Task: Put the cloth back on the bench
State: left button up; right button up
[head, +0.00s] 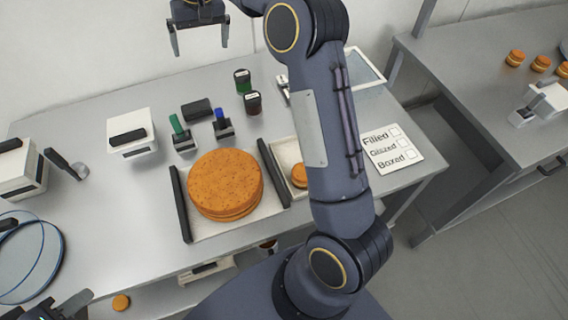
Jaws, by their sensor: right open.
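The bench (90,100) is a grey metal table across the middle of the head view. I cannot pick out a cloth on it; my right arm hides part of the bench. My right gripper (201,50) is open and empty at the top, above the back of the bench, its two fingers spread apart. My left gripper (72,302) shows only in part at the lower left corner, by the bench's front edge; its jaws are not clear.
A large orange-brown round (225,182) lies between dark rails. A small round (299,175) sits right of it. Stamps (182,135), dark jars (242,82), a white box (131,133) and a label card (390,148) stand around. A second bench (470,75) is at right.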

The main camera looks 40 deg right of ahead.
jog(key=s+d+r+t+y, duration=0.1)
jog(key=s+r, duration=0.2)
jog(key=s, duration=0.6)
jog(key=s+d+r+t, duration=0.1)
jog(key=s+r, duration=0.1)
jog(key=s, duration=0.7)
jog(key=s+a+f, duration=0.2)
jog(key=s+f, duration=0.2)
jog(key=s, duration=0.3)
jog(key=s+a+f+t+y+b, duration=0.1)
jog(key=s+a+f, duration=0.1)
jog(key=s, duration=0.5)
jog(key=s+a+f+t, duration=0.1)
jog(key=s+a+f, duration=0.1)
jog(key=s+f, duration=0.3)
jog(key=shift+s+f+n+y+b, duration=0.3)
jog(key=shift+s+b, duration=0.1)
jog(key=shift+s, duration=0.6)
